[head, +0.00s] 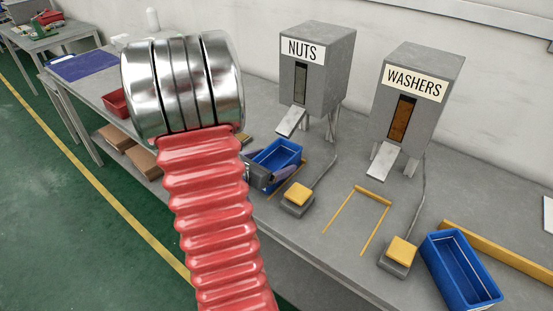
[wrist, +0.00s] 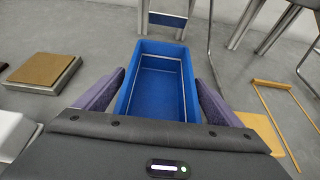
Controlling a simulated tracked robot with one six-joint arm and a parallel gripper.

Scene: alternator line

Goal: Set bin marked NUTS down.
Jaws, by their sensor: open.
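A blue open-topped bin (head: 279,151) sits on the grey bench in front of the dispenser labelled NUTS (head: 302,50). No lettering shows on the bin itself. It also shows in the wrist view (wrist: 155,92), upright and looking empty inside. My gripper (head: 272,172) is at the bin's near end, partly hidden behind my red arm. In the wrist view its two purple fingers (wrist: 160,84) are open, one on each side of the bin. Whether the fingers touch the bin's walls cannot be told.
The dispenser labelled WASHERS (head: 415,90) stands to the right. Yellow-topped pedestals (head: 297,195) and a yellow outline (head: 360,215) lie on the bench. Another blue bin (head: 460,272) is at the right, beside a yellow rail (head: 505,258). A red bin (head: 115,103) is at the left.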

